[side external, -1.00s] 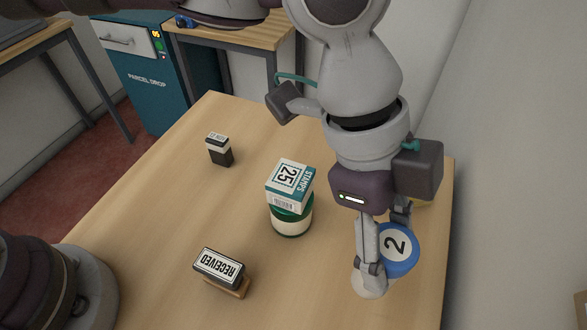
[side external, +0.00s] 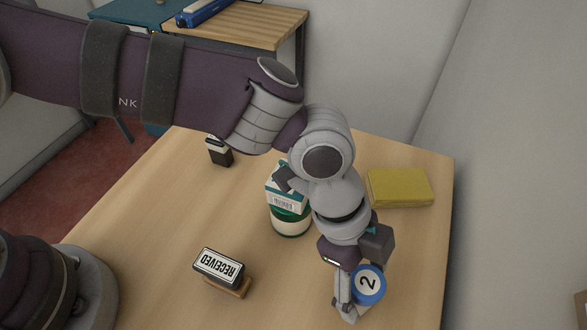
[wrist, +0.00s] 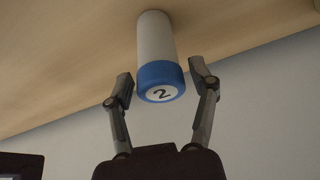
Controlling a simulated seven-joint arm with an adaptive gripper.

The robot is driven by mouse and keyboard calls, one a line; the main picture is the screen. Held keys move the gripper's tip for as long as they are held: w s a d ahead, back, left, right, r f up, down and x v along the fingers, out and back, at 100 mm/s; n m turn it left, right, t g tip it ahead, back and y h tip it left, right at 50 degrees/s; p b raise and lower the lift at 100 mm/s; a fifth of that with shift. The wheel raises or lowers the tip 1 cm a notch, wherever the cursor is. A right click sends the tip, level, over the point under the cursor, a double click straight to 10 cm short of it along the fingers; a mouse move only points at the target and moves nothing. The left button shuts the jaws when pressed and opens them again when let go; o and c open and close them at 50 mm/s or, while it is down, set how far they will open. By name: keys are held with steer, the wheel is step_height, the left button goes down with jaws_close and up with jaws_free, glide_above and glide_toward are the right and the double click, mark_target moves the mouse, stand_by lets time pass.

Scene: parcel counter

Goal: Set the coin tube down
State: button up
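The coin tube (side external: 368,285) is a white cylinder with a blue end cap marked 2. In the side view its cap faces up near the front right of the table, and my gripper hides most of its body. In the wrist view the tube (wrist: 155,40) is between my fingers, with its far end against the wooden table top. My gripper (wrist: 161,84) is open around it, with a narrow gap showing on each side of the blue cap. In the side view my gripper (side external: 352,298) is low over the table.
A stamps box (side external: 285,198) sits on a green-and-white round container (side external: 291,222) left of my gripper. A RECEIVED stamp (side external: 220,268) lies further left. A small black-and-white item (side external: 219,152) and a yellow block (side external: 400,187) stand behind. The wooden table (side external: 160,215) is clear between them.

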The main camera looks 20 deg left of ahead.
steer(key=shift+o, duration=0.3)
steer(key=w+a+r+n+t, duration=0.2)
steer(key=w+a+r+n, duration=0.2)
steer(key=a+r, duration=0.95)
steer(key=s+a+r+n+t+y, duration=0.1)
steer(key=s+a+n+t+y, duration=0.1)
steer(key=a+n, duration=0.6)
steer(key=s+a+n+t+y, duration=0.2)
steer(key=a+n, duration=0.6)
steer(key=a, duration=0.5)
steer(key=shift+s+r+n+t, duration=0.3)
steer(key=shift+s+r, duration=0.05)
steer(key=shift+s, duration=0.4)
